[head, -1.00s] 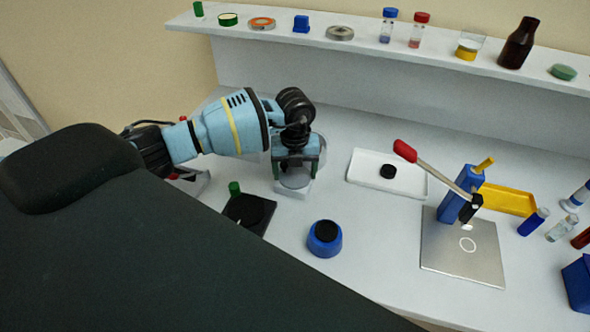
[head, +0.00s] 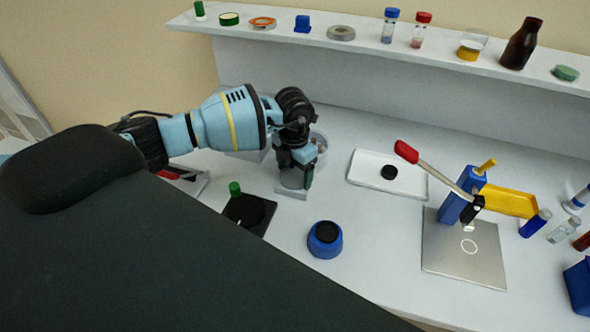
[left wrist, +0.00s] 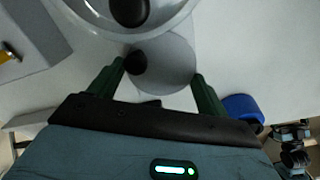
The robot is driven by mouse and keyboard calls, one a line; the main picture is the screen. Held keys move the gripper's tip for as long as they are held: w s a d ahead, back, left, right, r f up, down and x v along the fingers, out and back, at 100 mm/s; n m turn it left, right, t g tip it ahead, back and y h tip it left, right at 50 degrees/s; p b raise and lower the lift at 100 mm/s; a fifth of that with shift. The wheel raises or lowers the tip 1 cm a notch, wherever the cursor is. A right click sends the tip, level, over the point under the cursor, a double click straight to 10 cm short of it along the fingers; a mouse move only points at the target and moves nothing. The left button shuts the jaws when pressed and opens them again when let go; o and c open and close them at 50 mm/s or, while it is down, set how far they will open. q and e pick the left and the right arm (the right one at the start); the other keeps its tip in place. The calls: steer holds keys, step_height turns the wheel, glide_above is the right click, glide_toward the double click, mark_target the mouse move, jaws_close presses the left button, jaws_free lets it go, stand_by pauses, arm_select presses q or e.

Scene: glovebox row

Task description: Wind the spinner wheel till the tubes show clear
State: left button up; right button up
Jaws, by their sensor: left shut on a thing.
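My left gripper (head: 296,172) points down over the spinner and is shut on the spinner wheel, a round grey disc (left wrist: 170,62) with a black knob (left wrist: 136,62) near its rim. In the left wrist view the disc lies between the two green fingers, the knob beside the left fingertip. The spinner's pale round bowl (head: 321,146) stands just behind the wheel, and its rim cuts the top of the left wrist view. Small pinkish things show inside the bowl; I cannot tell whether the tubes are clear. A dark jointed part at the right edge of that view may be my right gripper (left wrist: 290,135).
In front stand a black block (head: 247,213) with a green-capped tube (head: 234,188) and a blue pot (head: 324,240) with a black top. To the right are a white tray (head: 408,184) and a red-handled press (head: 464,207). A shelf with vials and a brown bottle (head: 520,45) runs behind.

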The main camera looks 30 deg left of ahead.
mark_target(294, 176)
arm_select(q)
steer(key=shift+a+m, duration=0.1)
steer(key=shift+m, duration=1.8)
steer(key=o, duration=1)
step_height(294, 176, up, 8)
